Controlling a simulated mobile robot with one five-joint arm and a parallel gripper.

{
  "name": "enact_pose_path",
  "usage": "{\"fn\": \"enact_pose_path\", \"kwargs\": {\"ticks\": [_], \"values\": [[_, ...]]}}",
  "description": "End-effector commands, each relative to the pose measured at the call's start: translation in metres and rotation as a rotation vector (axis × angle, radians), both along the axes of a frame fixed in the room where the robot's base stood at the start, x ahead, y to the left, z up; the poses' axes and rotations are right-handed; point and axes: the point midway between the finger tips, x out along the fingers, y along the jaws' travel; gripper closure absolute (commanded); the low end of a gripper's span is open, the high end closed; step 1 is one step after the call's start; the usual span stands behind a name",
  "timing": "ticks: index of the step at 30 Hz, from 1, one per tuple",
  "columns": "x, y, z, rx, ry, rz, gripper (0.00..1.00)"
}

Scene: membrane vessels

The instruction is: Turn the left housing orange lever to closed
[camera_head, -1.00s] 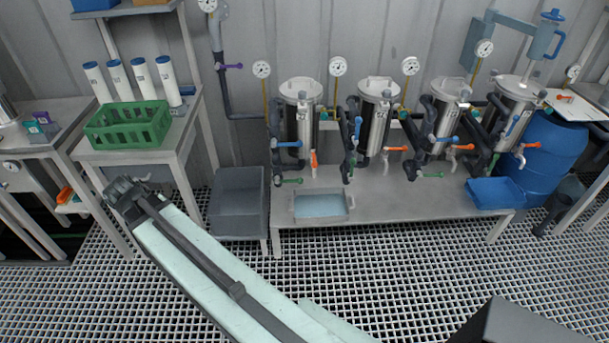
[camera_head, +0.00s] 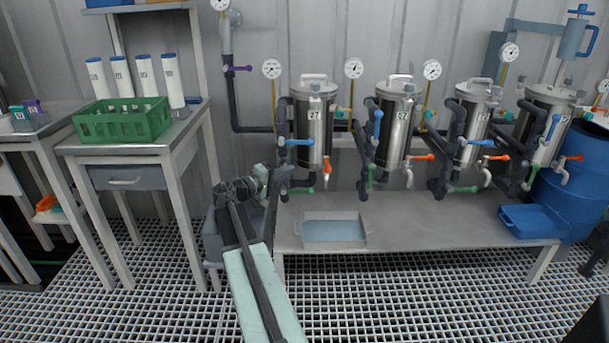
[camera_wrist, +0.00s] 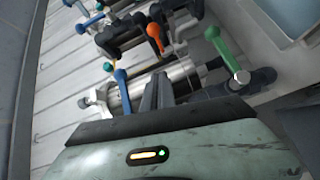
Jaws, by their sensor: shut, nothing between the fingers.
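The left housing (camera_head: 312,130) is a steel vessel marked 27 above the bench. Its orange lever (camera_head: 326,170) hangs near vertical at its lower front, while the orange levers of the other housings lie roughly level. My gripper (camera_head: 283,176) is left of and below this housing, apart from the orange lever. In the wrist view my gripper (camera_wrist: 157,93) is shut and empty, its dark fingers pointing toward the vessels and valves. That view also shows a blue lever (camera_wrist: 122,90), an orange lever (camera_wrist: 155,33) and a green lever (camera_wrist: 222,48); I cannot tell which housing this orange one belongs to.
A blue lever (camera_head: 297,142) and a green lever (camera_head: 303,190) sit close to my gripper, with dark pipes around them. A shallow tray (camera_head: 362,242) lies on the bench (camera_head: 420,215). A side table with a green crate (camera_head: 122,120) stands left.

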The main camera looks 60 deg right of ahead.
Motion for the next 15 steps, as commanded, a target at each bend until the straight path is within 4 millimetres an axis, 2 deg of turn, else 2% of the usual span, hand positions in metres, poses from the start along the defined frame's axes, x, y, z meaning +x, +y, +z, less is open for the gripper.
{"fn": "enact_pose_path", "kwargs": {"ticks": [13,15], "values": [[-0.019,-0.093,-0.005,0.002,0.000,-0.003,1.00],[-0.036,-0.088,-0.009,0.002,0.000,-0.003,1.00]]}}
